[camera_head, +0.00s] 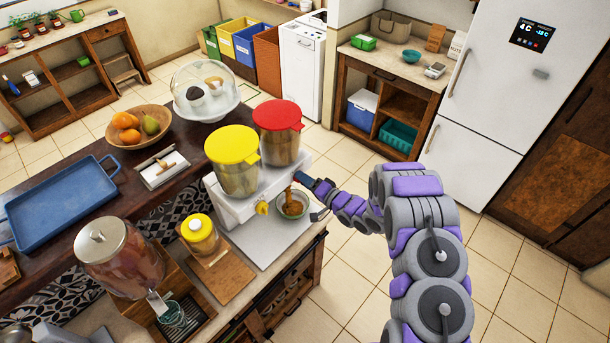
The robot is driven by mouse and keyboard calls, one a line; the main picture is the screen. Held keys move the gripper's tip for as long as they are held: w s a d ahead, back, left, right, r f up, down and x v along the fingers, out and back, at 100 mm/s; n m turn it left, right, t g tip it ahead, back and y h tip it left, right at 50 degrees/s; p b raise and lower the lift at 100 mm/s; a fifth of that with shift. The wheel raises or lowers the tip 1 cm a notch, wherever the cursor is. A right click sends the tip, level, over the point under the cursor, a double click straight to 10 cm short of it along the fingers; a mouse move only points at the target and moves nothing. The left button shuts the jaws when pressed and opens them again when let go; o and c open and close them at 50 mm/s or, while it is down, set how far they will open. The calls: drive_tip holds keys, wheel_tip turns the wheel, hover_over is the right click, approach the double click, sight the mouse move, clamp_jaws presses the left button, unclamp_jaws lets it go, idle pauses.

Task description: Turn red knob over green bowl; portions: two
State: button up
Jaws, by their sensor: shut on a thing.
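A white double dispenser (239,207) stands on the counter with two clear containers. A yellow knob (262,208) shows under the yellow-lidded one. My gripper (304,181) is shut at the front of the red-lidded side, on the red knob, which it hides. The green bowl (303,213) sits below that outlet. Brown food shows in the bowl and in a column between outlet and bowl.
A yellow-lidded jar (201,236) on a wooden board and a drink dispenser (119,260) over a glass (171,314) stand to the left. A fruit bowl (158,113), a domed stand (207,112) and a blue tray (62,205) are behind. Open tiled floor lies right.

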drive_tip(key=shift+w+d+m+p, duration=0.1)
drive_tip(key=shift+m+p, duration=0.45)
drive_tip(key=shift+m, duration=0.45)
drive_tip(key=o, duration=1)
drive_tip(key=shift+w, duration=0.1)
drive_tip(key=b+v, duration=0.2)
drive_tip(key=v, duration=1.5)
drive_tip(key=shift+d+b, duration=0.3)
drive_tip(key=shift+b, duration=0.1)
